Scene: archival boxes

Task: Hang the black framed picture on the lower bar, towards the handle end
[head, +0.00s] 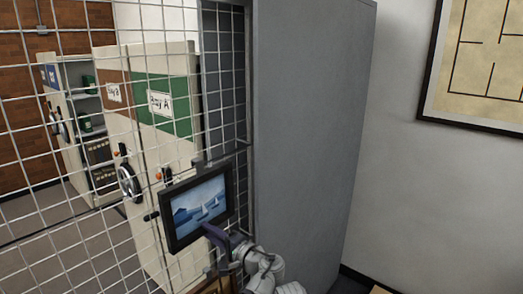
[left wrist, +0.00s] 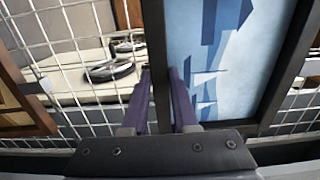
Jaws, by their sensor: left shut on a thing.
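The black framed picture (head: 200,203) shows sailboats on blue water. It is upright and slightly tilted in front of the wire mesh (head: 75,240). My left gripper (head: 210,232) is shut on its lower frame edge. In the left wrist view, the purple fingers (left wrist: 163,90) lie on both sides of a black frame strip, with the blue picture face (left wrist: 212,70) beside them. A black handwheel (head: 130,184) is left of the picture. Small black and orange fittings (head: 123,150) show near it. I cannot make out the lower bar or whether the picture touches it. My right gripper is not in view.
Cream shelving units with green and brown labels (head: 168,105) stand behind the mesh. A grey panel (head: 310,130) is right of the picture. A large framed plan (head: 478,70) hangs on the white wall. A brown-framed thing (left wrist: 22,100) is at the wrist view's left.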

